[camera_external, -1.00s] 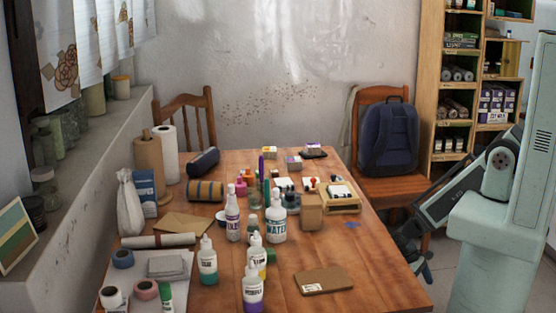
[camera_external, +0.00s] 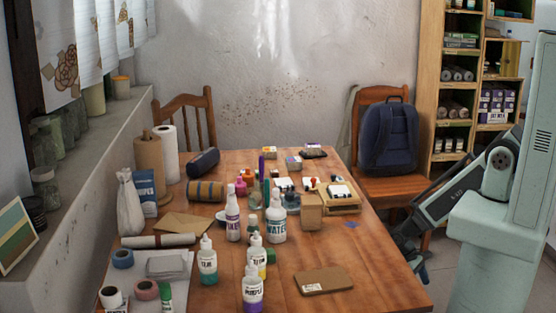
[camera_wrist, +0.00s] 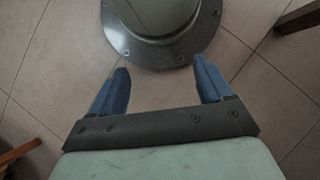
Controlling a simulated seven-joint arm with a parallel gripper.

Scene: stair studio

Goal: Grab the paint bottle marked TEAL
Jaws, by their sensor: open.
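A white squeeze bottle with teal paint in its lower part (camera_external: 208,262) stands upright at the front middle of the table; its small label seems to read TEAL. My gripper (camera_wrist: 160,76) is open and empty in the wrist view, its two blue fingers spread above the tiled floor. In the external view my gripper (camera_external: 421,268) hangs low beyond the table's right edge, well away from the bottle, and is partly hidden.
A purple-paint bottle (camera_external: 252,290), a yellow-paint bottle (camera_external: 257,258), a WATER bottle (camera_external: 276,224) and another spray bottle (camera_external: 233,220) stand nearby. A brown board (camera_external: 324,281) lies right. The wooden table (camera_external: 385,262) is clear along its right side.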

